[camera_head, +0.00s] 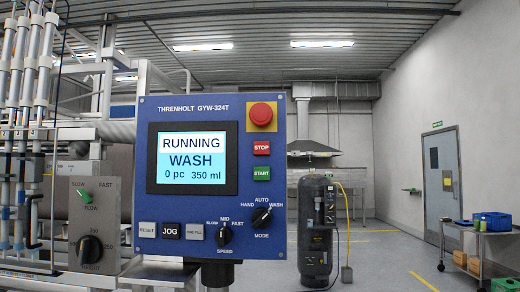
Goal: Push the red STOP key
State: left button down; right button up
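The screen (193,158) left of the key reads RUNNING, WASH, 0 pc, 350 ml. The STOP key is unobstructed. Neither of my grippers is in view.
Below are the RESET, JOG and third keys, a SPEED knob (223,235) and a MODE knob (262,216). A grey box (94,225) with a lever and dial stands left, beside filler tubes. A dark tank (314,230) and a cart (484,238) stand behind right.

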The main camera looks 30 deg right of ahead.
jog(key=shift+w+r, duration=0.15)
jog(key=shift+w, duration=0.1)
